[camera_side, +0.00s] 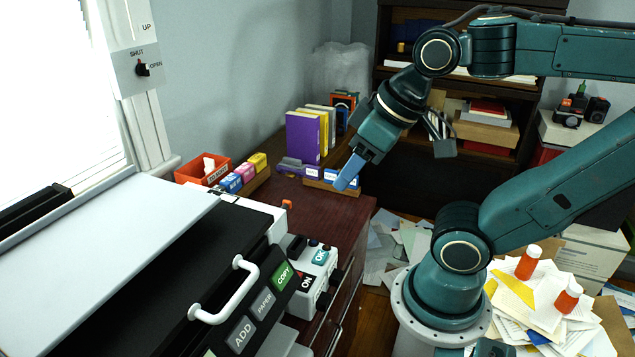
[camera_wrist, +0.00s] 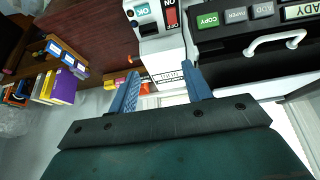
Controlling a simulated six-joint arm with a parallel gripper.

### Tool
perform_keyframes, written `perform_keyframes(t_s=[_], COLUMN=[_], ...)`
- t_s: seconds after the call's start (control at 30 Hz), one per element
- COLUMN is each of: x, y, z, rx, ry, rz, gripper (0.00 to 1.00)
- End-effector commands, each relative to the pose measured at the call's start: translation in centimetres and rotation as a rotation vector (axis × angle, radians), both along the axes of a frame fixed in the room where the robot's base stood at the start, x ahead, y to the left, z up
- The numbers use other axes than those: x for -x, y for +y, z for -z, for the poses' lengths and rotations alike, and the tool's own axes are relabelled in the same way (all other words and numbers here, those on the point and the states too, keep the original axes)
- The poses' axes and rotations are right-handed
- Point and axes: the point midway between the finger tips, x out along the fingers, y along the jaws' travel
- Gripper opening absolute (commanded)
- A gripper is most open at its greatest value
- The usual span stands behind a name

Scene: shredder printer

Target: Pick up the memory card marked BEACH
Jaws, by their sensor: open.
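Several small blue cards with white labels (camera_side: 312,172) stand in a low wooden holder (camera_side: 322,184) on the dark red desk. The lettering is too small to read, so I cannot tell which is marked BEACH. The cards also show at the upper left of the wrist view (camera_wrist: 68,58). My gripper (camera_side: 343,185) is open and appears just in front of the holder's right end in the side view, covering part of it. In the wrist view, my gripper's blue fingers (camera_wrist: 160,76) are apart with nothing between them, and the cards lie well left of them.
Purple, yellow and white books (camera_side: 304,138) stand behind the holder. An orange bin (camera_side: 203,171) and a row of coloured cartridges (camera_side: 243,173) are left. The copier's white handle (camera_side: 228,292) and switch box (camera_side: 308,262) are in front. Bare desk (camera_side: 300,213) lies between.

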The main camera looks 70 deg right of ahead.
Motion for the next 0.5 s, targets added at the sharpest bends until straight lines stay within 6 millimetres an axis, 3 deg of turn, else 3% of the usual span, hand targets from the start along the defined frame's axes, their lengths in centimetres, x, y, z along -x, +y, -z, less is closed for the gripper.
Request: perform_keyframes(t_s=[0.27, 0.5], x=[-0.4, -2.7], y=[-0.2, -1.4], z=[-0.3, -1.4], rx=[-0.004, -0.028], ry=[0.005, 0.042], rz=[0.018, 0.122], gripper=[0.49, 0.49])
